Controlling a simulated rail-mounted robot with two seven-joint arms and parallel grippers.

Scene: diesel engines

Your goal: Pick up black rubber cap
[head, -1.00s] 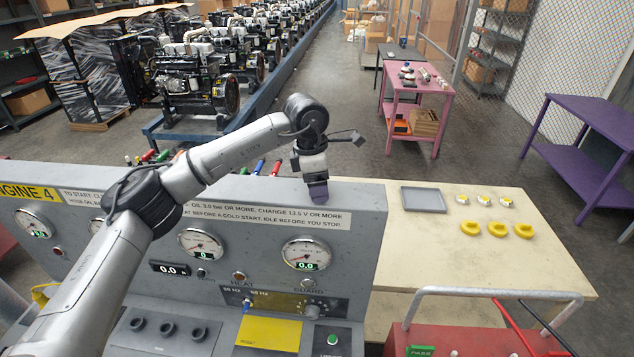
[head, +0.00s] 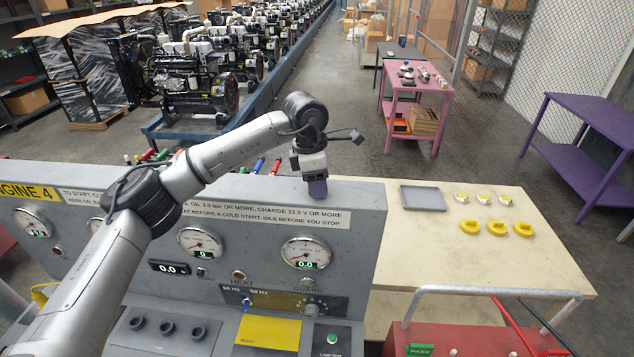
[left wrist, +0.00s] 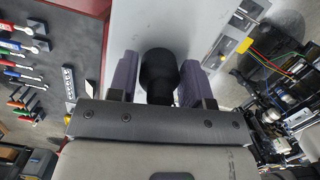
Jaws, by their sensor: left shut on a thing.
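The black rubber cap (left wrist: 158,75) shows in the left wrist view as a dark, rounded piece between two purple fingers. My left gripper (head: 317,188) is shut on it. In the head view the gripper points down at the upper edge of the grey control panel (head: 345,250), by the white label strip. The cap is hidden behind the fingers there. I cannot tell whether the cap touches the panel. My right gripper is not in view.
A pale bench (head: 480,265) at the right holds a grey tray (head: 423,199), yellow rings (head: 496,228) and small yellow-and-white pieces (head: 483,199). A red cart (head: 460,338) with a grey handle stands in front. Pink (head: 415,98) and purple (head: 590,120) tables stand behind.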

